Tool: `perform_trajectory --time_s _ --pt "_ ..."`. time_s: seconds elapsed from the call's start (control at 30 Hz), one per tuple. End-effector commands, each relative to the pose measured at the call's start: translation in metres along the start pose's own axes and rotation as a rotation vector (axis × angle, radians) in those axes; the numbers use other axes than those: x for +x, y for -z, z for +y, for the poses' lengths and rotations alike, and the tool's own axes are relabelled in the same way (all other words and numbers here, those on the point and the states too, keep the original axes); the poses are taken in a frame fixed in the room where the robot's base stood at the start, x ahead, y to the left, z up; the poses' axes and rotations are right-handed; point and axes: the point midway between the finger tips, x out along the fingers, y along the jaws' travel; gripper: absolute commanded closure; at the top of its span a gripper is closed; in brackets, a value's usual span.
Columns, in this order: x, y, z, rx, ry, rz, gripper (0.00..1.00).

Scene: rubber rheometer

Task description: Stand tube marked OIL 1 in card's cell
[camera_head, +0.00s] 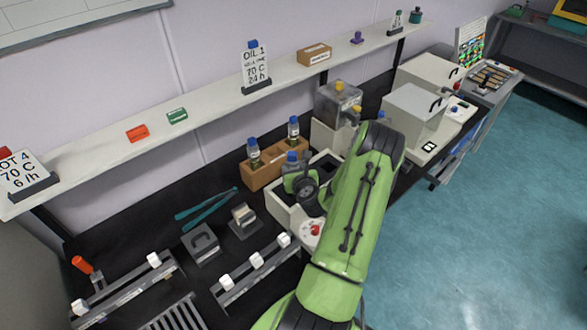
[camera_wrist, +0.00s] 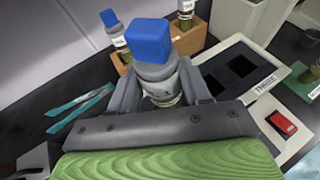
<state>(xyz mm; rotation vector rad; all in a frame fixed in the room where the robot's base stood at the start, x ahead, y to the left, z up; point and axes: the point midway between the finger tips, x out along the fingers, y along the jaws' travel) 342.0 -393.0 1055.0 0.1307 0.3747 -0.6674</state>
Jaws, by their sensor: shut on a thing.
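My gripper (camera_wrist: 160,90) is shut on a blue-capped tube (camera_wrist: 151,45), held upright between the fingers. Its cap shows in the head view (camera_head: 291,156); its marking cannot be read. My gripper hangs in front of the wooden rack (camera_head: 262,178) and over the left part of a white block with dark square cells (camera_wrist: 243,65). The held tube is apart from those cells. Two more blue-capped tubes stand in the rack, one left (camera_head: 253,152) and one right (camera_head: 293,130). The OIL 1 card (camera_head: 255,68), reading 70 C, stands on the wall shelf.
Teal tongs (camera_head: 205,204) lie left of the rack. Grey blocks (camera_head: 202,244) and rails with white knobs (camera_head: 256,262) stand in front. A red switch (camera_wrist: 283,123) is on the block's front. Boxy machines (camera_head: 415,110) stand right. Another card (camera_head: 24,174) is at the shelf's left.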

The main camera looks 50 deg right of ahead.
Motion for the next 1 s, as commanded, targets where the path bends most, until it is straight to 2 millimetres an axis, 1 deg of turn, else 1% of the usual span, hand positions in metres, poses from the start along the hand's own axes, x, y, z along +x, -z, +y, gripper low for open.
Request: perform_trajectory --time_s 1.0 --pt "0.015 0.036 0.000 0.002 0.000 -0.001 1.00"
